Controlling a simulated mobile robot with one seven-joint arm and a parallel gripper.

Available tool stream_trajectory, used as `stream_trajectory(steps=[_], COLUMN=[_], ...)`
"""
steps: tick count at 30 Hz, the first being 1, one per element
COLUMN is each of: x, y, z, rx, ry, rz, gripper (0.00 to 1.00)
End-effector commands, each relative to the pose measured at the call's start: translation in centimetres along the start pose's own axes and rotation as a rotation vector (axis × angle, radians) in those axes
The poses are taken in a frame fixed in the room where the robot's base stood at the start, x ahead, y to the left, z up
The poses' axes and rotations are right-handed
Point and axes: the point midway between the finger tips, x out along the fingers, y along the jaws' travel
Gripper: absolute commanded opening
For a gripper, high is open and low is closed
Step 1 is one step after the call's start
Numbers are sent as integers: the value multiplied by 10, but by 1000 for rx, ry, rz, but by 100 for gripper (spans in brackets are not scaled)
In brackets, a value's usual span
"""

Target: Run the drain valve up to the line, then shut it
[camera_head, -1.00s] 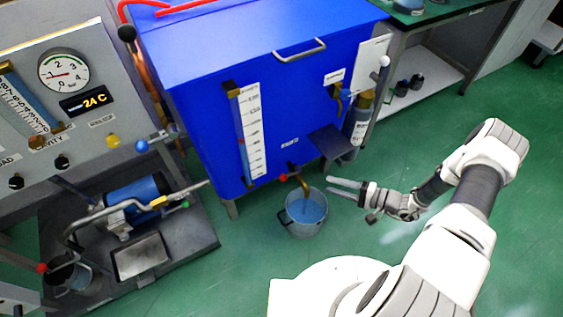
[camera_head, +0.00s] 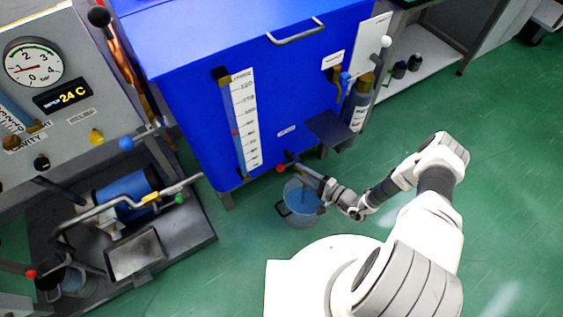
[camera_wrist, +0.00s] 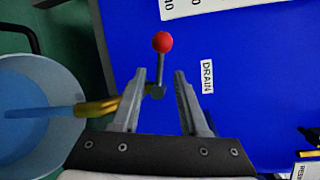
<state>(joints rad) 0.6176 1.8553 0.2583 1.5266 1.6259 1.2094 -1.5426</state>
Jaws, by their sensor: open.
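The drain valve has a red ball-tipped lever (camera_wrist: 162,42) and a brass spout (camera_wrist: 97,107), beside the DRAIN label (camera_wrist: 207,77) on the blue tank. In the head view its red ball (camera_head: 281,168) shows at the tank's lower edge. My gripper (camera_wrist: 160,75) is open, with one finger on each side of the lever; contact cannot be told. A blue stream runs from the spout into the bucket (camera_head: 289,211), which holds blue liquid. The tank's sight gauge with its white scale (camera_head: 245,125) carries a small red mark; the liquid level is too small to read.
The blue tank (camera_head: 200,100) stands close in front of my gripper. A dark shelf (camera_head: 331,129) juts from it right of the valve. A bench with a blue cylinder (camera_head: 125,195) is at left. Green floor (camera_head: 500,150) is open at right.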

Motion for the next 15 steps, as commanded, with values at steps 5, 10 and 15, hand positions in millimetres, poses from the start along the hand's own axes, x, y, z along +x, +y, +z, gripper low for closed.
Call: stream_trajectory(steps=[5,10,15], x=[41,70,86], y=[3,2,1], z=[0,0,0], rx=[-3,-2,-2], ry=[-4,-3,-1], rz=[-1,0,0], gripper=[44,44,44])
